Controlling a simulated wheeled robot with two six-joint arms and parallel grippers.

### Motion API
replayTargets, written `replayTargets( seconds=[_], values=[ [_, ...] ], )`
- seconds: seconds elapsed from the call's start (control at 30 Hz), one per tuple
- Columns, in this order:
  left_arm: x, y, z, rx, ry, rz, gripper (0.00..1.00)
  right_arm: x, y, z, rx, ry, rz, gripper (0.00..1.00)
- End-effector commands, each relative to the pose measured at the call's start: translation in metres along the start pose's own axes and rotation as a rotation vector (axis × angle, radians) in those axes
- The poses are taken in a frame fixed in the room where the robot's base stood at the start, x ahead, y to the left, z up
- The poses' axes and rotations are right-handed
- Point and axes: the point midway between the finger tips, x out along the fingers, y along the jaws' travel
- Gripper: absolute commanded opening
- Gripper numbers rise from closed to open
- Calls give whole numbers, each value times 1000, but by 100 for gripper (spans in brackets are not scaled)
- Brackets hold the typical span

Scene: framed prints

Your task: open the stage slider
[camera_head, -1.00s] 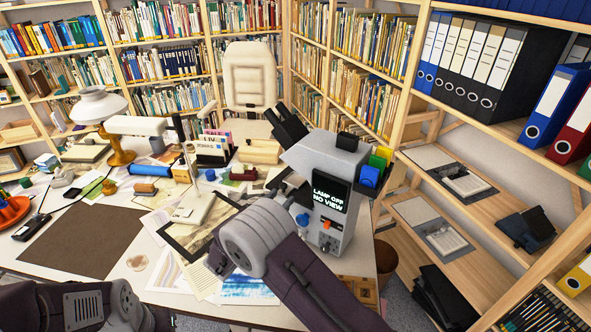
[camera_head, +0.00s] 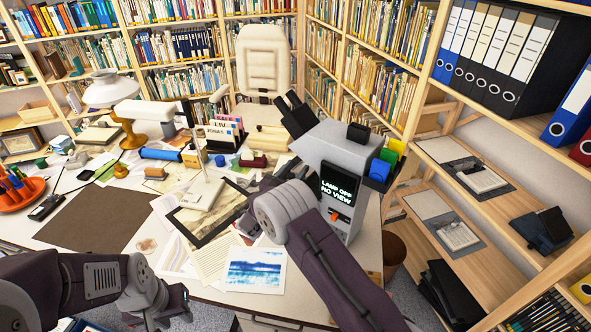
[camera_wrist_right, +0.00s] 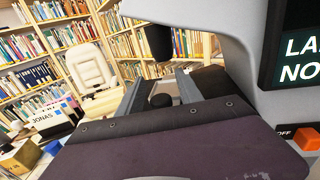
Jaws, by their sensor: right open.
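A grey microscope (camera_head: 340,143) stands at the desk's right end, its screen (camera_head: 338,189) reading "LAMP OFF NO VIEW". An orange switch (camera_head: 334,215) sits below the screen; the right wrist view shows it (camera_wrist_right: 306,138) beside "OFF". My right gripper (camera_wrist_right: 160,88) is open at the microscope's stage area, below a dark objective (camera_wrist_right: 157,42). A dark rounded knob (camera_wrist_right: 161,100) shows between its fingers; I cannot tell whether they touch it. The slider itself is not clearly visible, and my wrist hides the stage in the head view. My left gripper (camera_head: 180,300) is low at the desk's front edge, its jaws unclear.
Blue, green and yellow blocks (camera_head: 387,160) sit on the microscope's right side. A lamp (camera_head: 112,92), a small stand (camera_head: 203,192) and prints (camera_head: 252,268) occupy the desk. A brown mat (camera_head: 95,222) leaves free room at left. Shelves (camera_head: 455,205) stand at right.

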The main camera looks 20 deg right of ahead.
Motion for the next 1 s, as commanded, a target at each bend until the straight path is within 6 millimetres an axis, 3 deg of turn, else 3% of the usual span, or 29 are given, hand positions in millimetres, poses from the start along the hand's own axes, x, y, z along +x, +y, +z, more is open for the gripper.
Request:
replayTargets(
  seconds=[0.07,0.2,0.23,1.0],
  values=[
    [0,0,0,0,0,0,36,0,0,0,0,0,-1,43],
    [0,0,0,0,0,0,36,0,0,0,0,1,-1,4],
    [0,0,0,0,0,0,36,0,0,0,0,1,-1,0],
    [0,0,0,0,0,0,36,0,0,2,2,-3,-2,0]
  ],
)
